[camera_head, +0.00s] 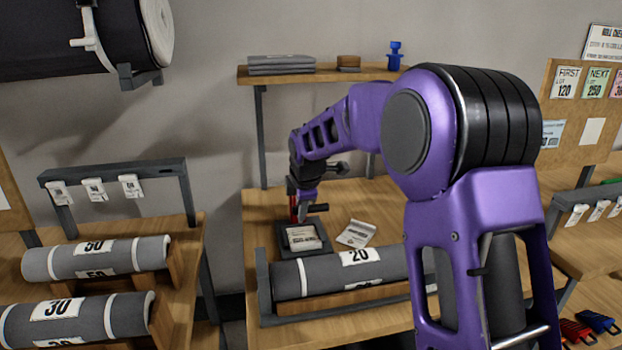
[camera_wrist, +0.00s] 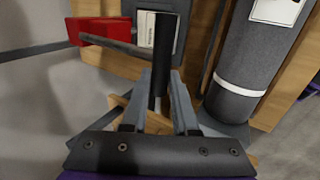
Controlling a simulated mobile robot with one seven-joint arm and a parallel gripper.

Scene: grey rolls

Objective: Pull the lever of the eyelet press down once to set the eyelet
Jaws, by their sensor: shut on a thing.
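The eyelet press stands on the wooden bench in the head view, with a dark base (camera_head: 318,246) bearing a pale card (camera_head: 301,237) and a red upright part (camera_head: 293,208). In the wrist view its red body (camera_wrist: 100,30) shows at the upper left. A grey lever rod (camera_wrist: 115,45) runs from it to a black handle (camera_wrist: 160,50). My gripper (camera_wrist: 162,78) is shut on this handle, one finger on each side. In the head view my gripper (camera_head: 306,194) is small and dark, just above the press base, and partly hides the lever.
A grey roll (camera_head: 325,268) marked 20 lies in a cradle in front of the press. A paper tag (camera_head: 356,234) lies right of the press. A shelf (camera_head: 285,77) hangs behind. More rolls (camera_head: 95,258) lie on the left bench.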

